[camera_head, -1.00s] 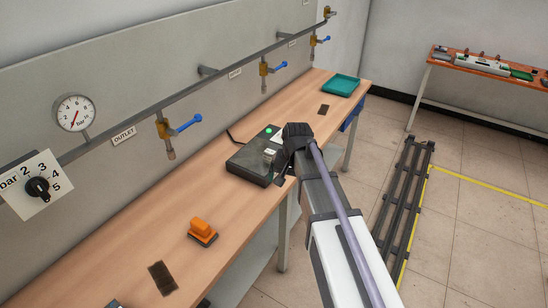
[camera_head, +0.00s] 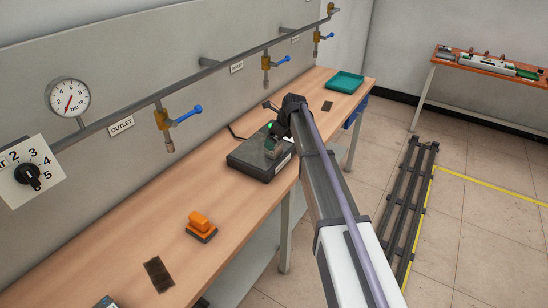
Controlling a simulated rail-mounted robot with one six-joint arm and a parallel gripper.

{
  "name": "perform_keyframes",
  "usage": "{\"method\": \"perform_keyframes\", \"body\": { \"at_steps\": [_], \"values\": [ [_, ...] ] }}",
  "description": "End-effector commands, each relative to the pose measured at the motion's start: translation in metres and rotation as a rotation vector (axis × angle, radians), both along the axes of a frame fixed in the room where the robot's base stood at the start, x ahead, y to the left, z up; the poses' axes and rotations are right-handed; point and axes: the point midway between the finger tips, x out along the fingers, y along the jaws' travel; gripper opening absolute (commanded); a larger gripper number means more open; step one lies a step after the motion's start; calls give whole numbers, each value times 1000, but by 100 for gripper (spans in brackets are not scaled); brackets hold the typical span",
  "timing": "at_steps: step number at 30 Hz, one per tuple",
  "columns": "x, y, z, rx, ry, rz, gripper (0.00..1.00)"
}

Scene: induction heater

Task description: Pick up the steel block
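A dark box-shaped heater (camera_head: 247,160) sits on the wooden bench, below and left of the end of my arm. A small grey block (camera_head: 272,149), which looks like the steel block, shows at the heater's right part, close below my wrist. My gripper (camera_head: 275,125) is at the arm's end, over the back right part of the heater. It is small and dark and partly hidden by my own wrist. I cannot tell whether its fingers are apart or whether they touch the block. A green light shows beside it.
An orange-handled object (camera_head: 201,225) and a dark brown pad (camera_head: 158,274) lie nearer on the bench (camera_head: 225,205). A teal tray (camera_head: 345,82) and another dark pad (camera_head: 326,106) lie farther back. Pipes with blue-handled valves (camera_head: 184,115) run along the wall behind.

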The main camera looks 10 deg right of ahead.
Motion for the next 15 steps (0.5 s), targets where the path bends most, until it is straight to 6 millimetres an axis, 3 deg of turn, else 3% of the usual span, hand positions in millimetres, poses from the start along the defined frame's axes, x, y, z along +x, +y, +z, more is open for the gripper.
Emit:
{"method": "perform_keyframes", "body": {
  "at_steps": [1, 5, 12, 15],
  "values": [
    [2, 1, -11, 0, 0, 0, 99],
    [2, 2, -9, 0, 0, 0, 99],
    [14, 11, -52, -1, -1, 2, 99],
    [17, 15, -59, -1, -1, 2, 99]
  ]
}}
